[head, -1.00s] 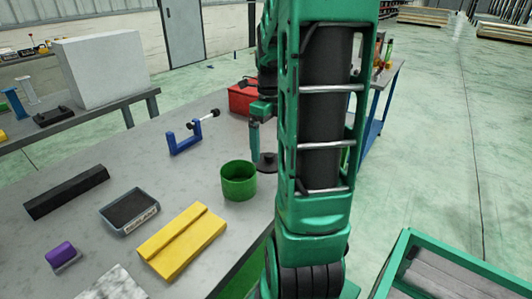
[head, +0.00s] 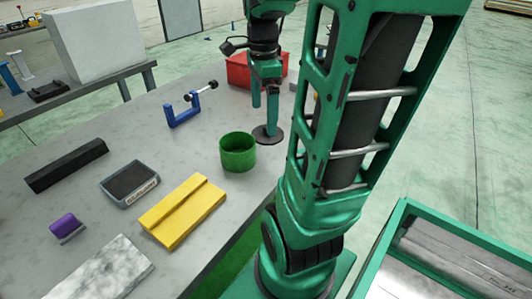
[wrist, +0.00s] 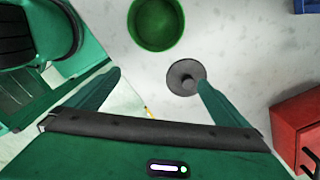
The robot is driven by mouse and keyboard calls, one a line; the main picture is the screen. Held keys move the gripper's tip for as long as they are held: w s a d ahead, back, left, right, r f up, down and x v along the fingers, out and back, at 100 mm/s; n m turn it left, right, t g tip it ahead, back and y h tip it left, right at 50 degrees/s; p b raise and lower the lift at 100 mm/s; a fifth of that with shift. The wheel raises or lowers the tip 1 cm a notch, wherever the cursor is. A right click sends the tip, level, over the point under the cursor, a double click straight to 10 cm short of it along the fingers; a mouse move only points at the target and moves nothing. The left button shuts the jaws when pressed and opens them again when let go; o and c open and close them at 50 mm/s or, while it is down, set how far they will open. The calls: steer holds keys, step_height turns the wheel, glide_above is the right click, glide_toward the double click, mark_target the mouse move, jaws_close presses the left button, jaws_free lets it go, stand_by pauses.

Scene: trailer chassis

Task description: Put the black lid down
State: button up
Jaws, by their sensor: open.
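The black lid (head: 262,137) lies flat on the grey table, right of the green round container (head: 237,155) and apart from it. In the wrist view the lid (wrist: 180,72) shows as a dark disc with a small knob. My gripper (head: 265,108) is pointed down above the table at the lid, with its fingers spread. In the wrist view my gripper (wrist: 160,77) is open, and the lid is close to the right finger, which overlaps its edge. I cannot tell whether that finger touches it. The green container (wrist: 157,22) is open on top and ahead of the fingers.
A red box (head: 240,72) stands behind my gripper. A blue clamp-like tool (head: 183,112), a yellow block (head: 182,211), a grey tray (head: 128,184), a black bar (head: 66,166) and a purple-handled item (head: 65,228) lie on the table. Bare tabletop lies left of the container.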

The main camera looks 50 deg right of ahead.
steer(key=s+a+f+n, duration=0.1)
steer(key=s+a+n, duration=0.2)
steer(key=n, duration=0.2)
steer(key=s+a+f+n, duration=0.2)
steer(key=a+n, duration=0.1)
steer(key=n, duration=0.3)
steer(key=s+a+f+n, duration=0.1)
steer(key=s+a+n, duration=0.1)
steer(key=n, duration=0.3)
steer(key=shift+s+a+f+n, duration=0.15)
steer(key=shift+s+a+n, duration=0.05)
steer(key=shift+s, duration=0.25)
steer(key=shift+s+a+f+n, duration=0.15)
steer(key=shift+s+a+n, duration=0.05)
steer(key=shift+s, duration=0.2)
steer(key=shift+s+a+f+n, duration=0.3)
steer(key=shift+s+n, duration=0.1)
steer(key=shift+n, duration=0.4)
steer(key=shift+w+d+f, duration=0.1)
steer(key=shift+w+f, duration=0.25)
steer(key=shift+w, duration=0.4)
steer(key=shift+s+r, duration=0.1)
